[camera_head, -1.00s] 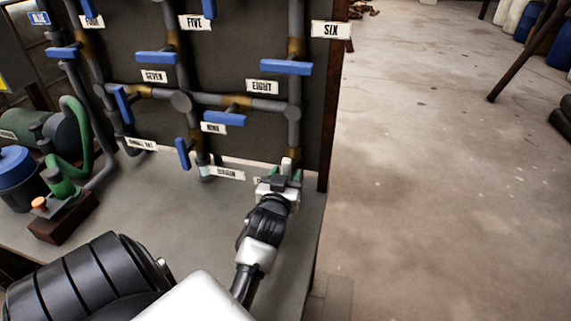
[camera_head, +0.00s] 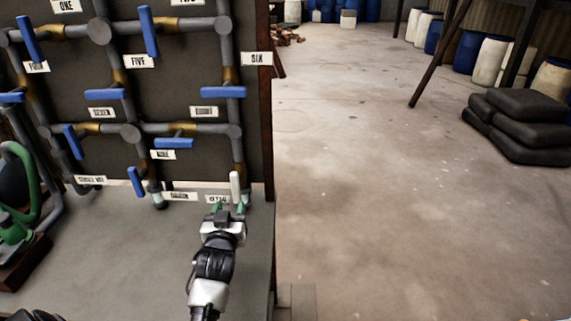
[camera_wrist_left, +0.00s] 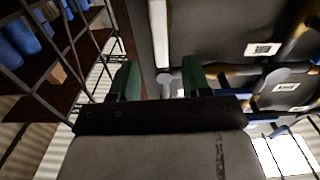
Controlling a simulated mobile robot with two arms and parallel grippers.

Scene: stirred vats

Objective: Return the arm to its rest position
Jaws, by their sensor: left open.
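My left gripper (camera_head: 228,209) is at the lower right of the valve panel in the head view, just in front of a white upright cylinder (camera_head: 235,186). Its two green fingers stand apart and hold nothing that I can see. In the left wrist view the gripper (camera_wrist_left: 159,82) also shows its fingers spread, with a gap between them. A pale upright post (camera_wrist_left: 158,35) shows beyond that gap. I cannot tell how far the fingers are from the cylinder. My right gripper is not in view.
The panel (camera_head: 185,75) carries grey pipes, blue lever handles and white labels above a grey bench top (camera_head: 120,245). Open concrete floor (camera_head: 400,200) lies right, with dark stacked sacks (camera_head: 520,125) and barrels beyond.

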